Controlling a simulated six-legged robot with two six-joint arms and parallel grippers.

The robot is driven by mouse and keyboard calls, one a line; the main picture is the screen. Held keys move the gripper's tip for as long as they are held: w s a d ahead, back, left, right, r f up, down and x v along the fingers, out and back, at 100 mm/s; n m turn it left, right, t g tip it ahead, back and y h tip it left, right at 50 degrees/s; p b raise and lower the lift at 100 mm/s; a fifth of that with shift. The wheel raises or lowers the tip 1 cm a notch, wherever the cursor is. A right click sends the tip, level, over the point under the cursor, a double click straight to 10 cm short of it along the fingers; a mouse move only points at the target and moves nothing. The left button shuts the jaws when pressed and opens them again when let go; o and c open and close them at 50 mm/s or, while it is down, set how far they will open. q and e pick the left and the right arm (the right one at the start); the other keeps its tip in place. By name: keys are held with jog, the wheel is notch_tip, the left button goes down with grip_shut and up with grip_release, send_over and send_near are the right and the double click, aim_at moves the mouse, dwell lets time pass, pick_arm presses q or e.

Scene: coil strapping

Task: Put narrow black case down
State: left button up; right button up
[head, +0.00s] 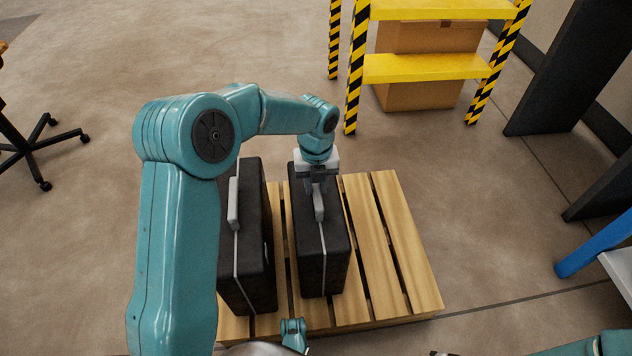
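The narrow black case (322,248) stands upright on the right-middle part of the wooden pallet (400,248), with its grey handle on top. My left gripper (318,180) points down at the far end of that handle and appears shut on it. The gripper and wrist cover part of the handle. Any small gap between the case's underside and the pallet cannot be made out. At the bottom edge, only a dark tip that may be my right gripper (438,353) shows, so its fingers cannot be judged.
A second black case (254,255) stands upright just left, with a narrow gap between them. Pallet slats to the right are bare. A yellow rack (425,68) with cardboard boxes (420,96) stands behind. Dark panels (562,75) and a blue-edged table (592,245) are at right.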

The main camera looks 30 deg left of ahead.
pick_arm(q)
jog(key=shift+o, duration=1.2)
jog(key=shift+r, duration=0.1)
notch_tip(320, 180, up, 12)
jog(key=p, duration=0.5)
pick_arm(e)
jog(key=shift+g, duration=0.4)
jog(key=r, duration=0.1)
jog(key=s+r, duration=0.1)
jog(key=r, duration=0.1)
jog(key=a+r, duration=0.1)
jog(key=r, duration=0.1)
jog(key=shift+s, duration=0.4)
pick_arm(q)
jog(key=shift+s, duration=0.15)
pick_arm(e)
jog(key=shift+s, duration=0.1)
